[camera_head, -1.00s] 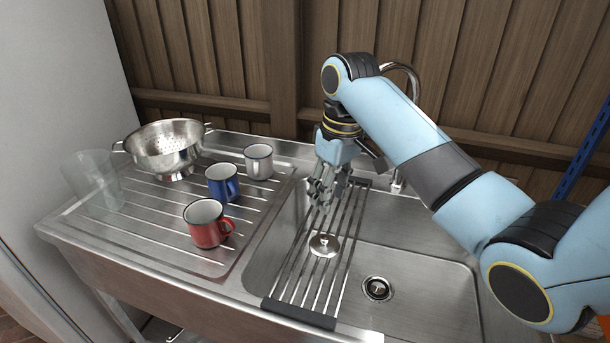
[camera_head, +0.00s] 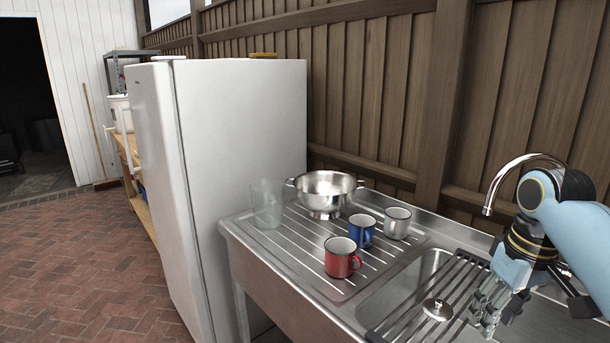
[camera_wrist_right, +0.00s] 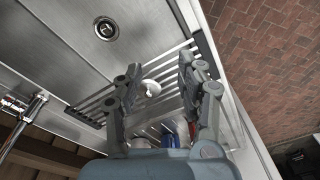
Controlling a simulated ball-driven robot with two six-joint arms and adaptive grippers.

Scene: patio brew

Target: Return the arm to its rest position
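My right gripper (camera_head: 497,306) hangs over the sink at the right of the head view, above the dark-edged roll-up rack. In the right wrist view the gripper (camera_wrist_right: 155,80) has its two fingers apart, with nothing between them; a small round metal lid (camera_wrist_right: 151,88) lies on the rack beyond them. The lid also shows in the head view (camera_head: 437,309), left of the gripper and apart from it. The right arm (camera_head: 582,235) comes in from the right. My left gripper is not in view.
A red mug (camera_head: 340,262), blue mug (camera_head: 361,232), white mug (camera_head: 397,222), steel colander (camera_head: 325,190) and clear glass container (camera_head: 266,203) stand on the drainboard (camera_head: 290,245). The faucet (camera_head: 522,160) rises behind the gripper.

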